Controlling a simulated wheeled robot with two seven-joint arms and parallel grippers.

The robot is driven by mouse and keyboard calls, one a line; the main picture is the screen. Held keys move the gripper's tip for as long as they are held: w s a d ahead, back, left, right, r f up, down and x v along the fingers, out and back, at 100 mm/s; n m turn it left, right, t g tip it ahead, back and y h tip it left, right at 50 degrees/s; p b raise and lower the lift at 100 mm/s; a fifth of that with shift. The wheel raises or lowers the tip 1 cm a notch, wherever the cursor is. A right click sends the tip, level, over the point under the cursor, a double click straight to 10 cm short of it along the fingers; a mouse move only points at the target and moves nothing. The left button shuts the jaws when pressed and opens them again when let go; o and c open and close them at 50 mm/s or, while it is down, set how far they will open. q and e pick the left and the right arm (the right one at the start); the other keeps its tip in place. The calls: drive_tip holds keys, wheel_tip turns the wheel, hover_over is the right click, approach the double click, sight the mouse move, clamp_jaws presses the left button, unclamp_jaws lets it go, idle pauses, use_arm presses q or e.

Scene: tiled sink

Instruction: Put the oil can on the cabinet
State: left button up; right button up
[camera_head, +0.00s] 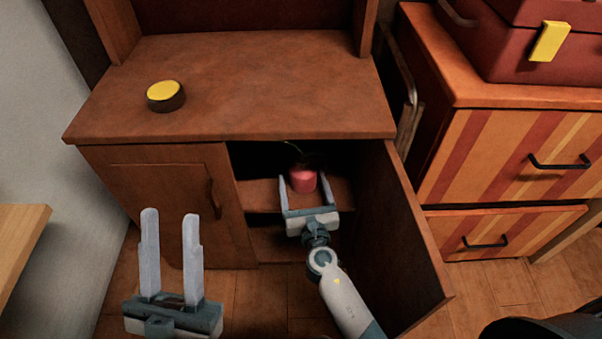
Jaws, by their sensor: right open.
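The oil can (303,181) is a small red can with a dark, thin top. It stands on the inner shelf of the wooden cabinet (250,75), behind the open right-hand door. My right gripper (305,184) reaches into the cabinet opening with its jaws open, one finger on each side of the can. I cannot tell whether the fingers touch it. My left gripper (170,217) is open and empty, in front of the closed left-hand door.
A yellow-topped dark round object (165,95) sits on the cabinet top, which is otherwise largely clear. The open cabinet door (398,240) stands close to the right of my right arm. A striped drawer unit (510,150) carries a red box (530,40).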

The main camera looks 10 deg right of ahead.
drive_tip(key=s, duration=0.8)
drive_tip(key=shift+a, duration=0.15)
drive_tip(key=shift+s, duration=0.1)
drive_tip(key=s+a+r+m+t+y, duration=0.1)
drive_tip(key=s+a+r+m+y, duration=0.35)
drive_tip(key=r+m, duration=0.25)
drive_tip(key=s+a+r+m+y, duration=0.4)
drive_tip(key=s+r+m+y, duration=0.1)
drive_tip(key=r+m, duration=0.2)
drive_tip(key=s+d+r+m+t, duration=0.3)
drive_tip(key=s+r+m, duration=0.2)
drive_tip(key=r+m, duration=0.3)
drive_tip(key=s+d+r+m+t, duration=0.3)
drive_tip(key=s+r+m+t, duration=0.1)
drive_tip(key=r+m, duration=0.5)
drive_tip(key=shift+s+d+r+m, duration=0.25)
drive_tip(key=shift+s+d+m, duration=0.05)
drive_tip(key=shift+s+m, duration=0.45)
